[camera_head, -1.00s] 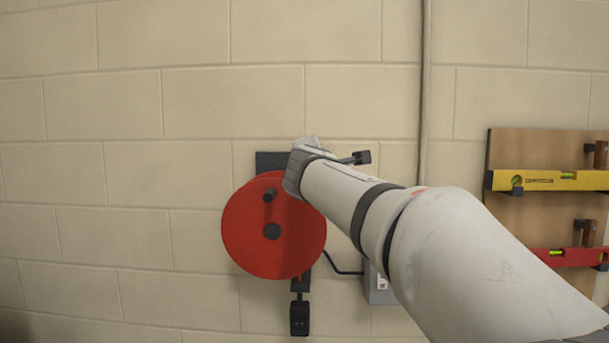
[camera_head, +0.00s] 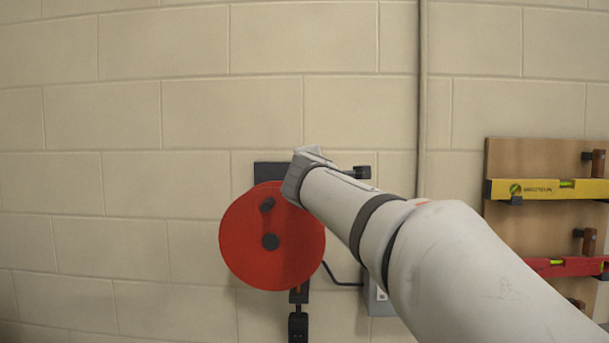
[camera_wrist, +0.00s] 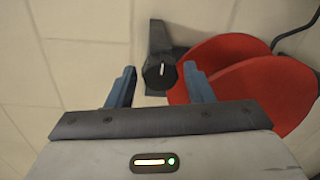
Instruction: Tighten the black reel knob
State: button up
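The black reel knob (camera_wrist: 159,72) shows in the wrist view as a round dark cap with a white line on its face. It sits on a dark bracket beside the red reel (camera_wrist: 242,62). My gripper (camera_wrist: 160,82) is open, one blue finger on each side of the knob, with gaps between the fingers and it. I cannot tell how deep the knob is between them. In the head view the red reel (camera_head: 250,258) hangs on the wall, and my gripper's end is at its upper right, in front of the bracket (camera_head: 268,171). The knob is hidden there.
A dark crank handle (camera_head: 266,205) sticks out of the reel's face. A cable and a grey box (camera_head: 376,302) are below my arm. A wooden board (camera_head: 505,230) with a yellow level (camera_head: 545,189) and a red level (camera_head: 565,267) is at right. The left wall is clear.

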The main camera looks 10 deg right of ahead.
jog(key=shift+o, duration=0.6)
jog(key=b+v, duration=0.1)
jog(key=v, duration=0.6)
jog(key=shift+s, duration=0.45)
jog(key=shift+a, duration=0.1)
jog(key=s+d+f+m+g+p, duration=0.2)
jog(key=s+f+m+g, duration=0.2)
jog(key=f, duration=0.5)
jog(key=s+d+f+m+g+p, duration=0.2)
jog(key=s+f+m+g, duration=0.15)
jog(key=f, duration=0.55)
jog(key=s+a+f+m+g+y+p, duration=0.1)
jog(key=s+f+m+g+y, duration=0.1)
jog(key=s+f+m, duration=0.3)
jog(key=s+a+f+m+g+y+p, duration=0.1)
jog(key=s+f+m+g, duration=0.3)
jog(key=s+f, duration=0.8)
jog(key=shift+a+f+m+g+y+p, duration=0.3)
jog(key=shift+a+m+g+y+p, duration=0.1)
jog(key=shift+a+y, duration=0.4)
